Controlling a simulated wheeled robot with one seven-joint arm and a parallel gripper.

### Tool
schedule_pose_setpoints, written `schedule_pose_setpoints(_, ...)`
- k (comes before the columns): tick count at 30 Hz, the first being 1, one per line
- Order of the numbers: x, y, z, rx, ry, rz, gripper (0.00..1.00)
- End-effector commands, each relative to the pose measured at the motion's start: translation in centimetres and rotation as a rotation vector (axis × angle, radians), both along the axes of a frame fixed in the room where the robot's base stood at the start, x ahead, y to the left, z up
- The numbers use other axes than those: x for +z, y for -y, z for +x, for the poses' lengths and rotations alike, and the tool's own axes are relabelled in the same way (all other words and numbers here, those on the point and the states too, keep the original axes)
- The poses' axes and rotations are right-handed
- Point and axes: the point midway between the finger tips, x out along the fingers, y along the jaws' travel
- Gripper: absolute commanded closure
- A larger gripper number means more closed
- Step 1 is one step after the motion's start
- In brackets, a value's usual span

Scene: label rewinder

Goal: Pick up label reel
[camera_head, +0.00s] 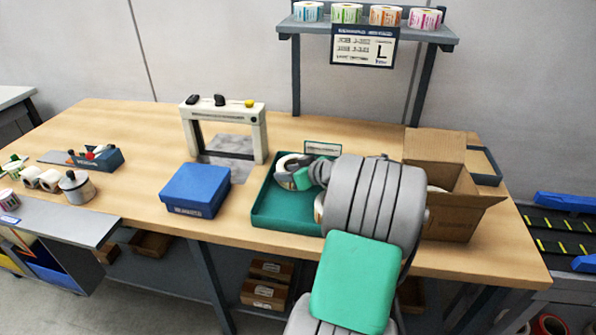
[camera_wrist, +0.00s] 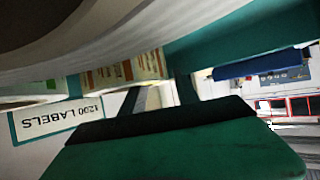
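A green tray (camera_head: 268,205) stands on the workbench, partly hidden by my arm. A pale ring-shaped label reel (camera_head: 286,163) shows at the tray's back left, right beside my gripper (camera_head: 295,182). Part of another pale roll (camera_head: 319,208) shows at the edge of my arm. In the wrist view, a large grey-white curved surface (camera_wrist: 150,40), seemingly a reel very close up, fills the top. A green, dark-edged block (camera_wrist: 180,150) fills the bottom. My fingertips are not clearly visible, and I cannot tell whether they hold the reel.
A blue box (camera_head: 195,190) and a white arch-shaped frame (camera_head: 225,128) stand left of the tray. An open cardboard box (camera_head: 455,210) stands right of my arm. A "1200 LABELS" sign (camera_wrist: 60,118) appears upside down in the wrist view. The bench between blue box and left-hand items is clear.

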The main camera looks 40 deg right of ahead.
Motion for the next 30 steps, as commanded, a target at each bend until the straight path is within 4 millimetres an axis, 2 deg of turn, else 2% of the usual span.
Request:
schedule_pose_setpoints(2,0.01,0.03,-0.02,-0.001,0.0,0.0,0.7)
schedule_pose_setpoints(13,-0.04,0.02,-0.07,0.0,-0.001,0.001,1.0)
schedule_pose_setpoints(30,-0.01,0.07,-0.08,-0.002,-0.001,0.001,1.0)
